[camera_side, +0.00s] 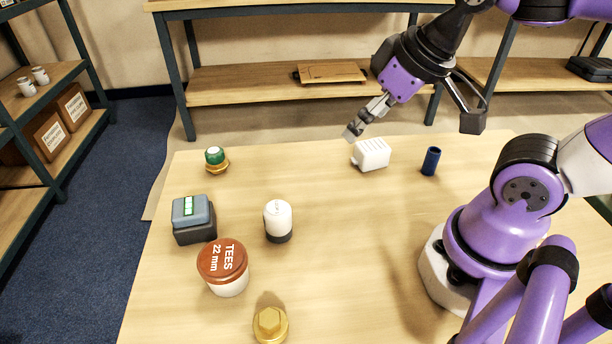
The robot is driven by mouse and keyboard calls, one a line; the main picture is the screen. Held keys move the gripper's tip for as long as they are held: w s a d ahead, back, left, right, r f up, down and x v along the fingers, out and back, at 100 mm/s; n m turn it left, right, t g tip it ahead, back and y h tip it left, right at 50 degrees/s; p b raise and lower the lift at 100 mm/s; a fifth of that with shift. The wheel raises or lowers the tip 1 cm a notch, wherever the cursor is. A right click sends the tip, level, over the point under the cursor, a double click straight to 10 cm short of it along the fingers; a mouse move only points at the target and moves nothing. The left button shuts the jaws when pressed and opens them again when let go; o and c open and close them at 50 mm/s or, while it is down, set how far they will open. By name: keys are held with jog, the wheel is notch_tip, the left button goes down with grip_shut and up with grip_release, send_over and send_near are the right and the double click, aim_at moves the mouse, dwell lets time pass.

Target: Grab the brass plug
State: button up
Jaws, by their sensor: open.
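The brass plug (270,325) is gold with a hexagonal top. It sits on the table at the front edge of the picture, just below the tees jar. My gripper (412,127) is at the upper right, raised above the far side of the table. Its fingers are spread wide and nothing is between them. It is far from the plug, up and to the right of it in the picture. The plug's top is in full view.
A jar labelled "TEES 22 mm" (225,268) stands nearest the plug. A white bottle with a dark base (278,222), a grey-blue boxy device (194,220), a green-topped brass part (216,162), a white slotted block (371,154) and a blue cylinder (430,161) stand apart. The table's middle is clear.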

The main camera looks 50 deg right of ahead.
jog(key=shift+a, duration=0.1)
jog(key=g, duration=0.6)
send_near(269, 318)
jog(key=shift+a+f, duration=0.2)
notch_tip(269, 318, down, 4)
jog(key=shift+s+r, duration=0.1)
jog(key=f, duration=0.6)
jog(key=shift+d+f, duration=0.15)
jog(key=shift+d, duration=0.05)
jog(key=c, duration=1.3)
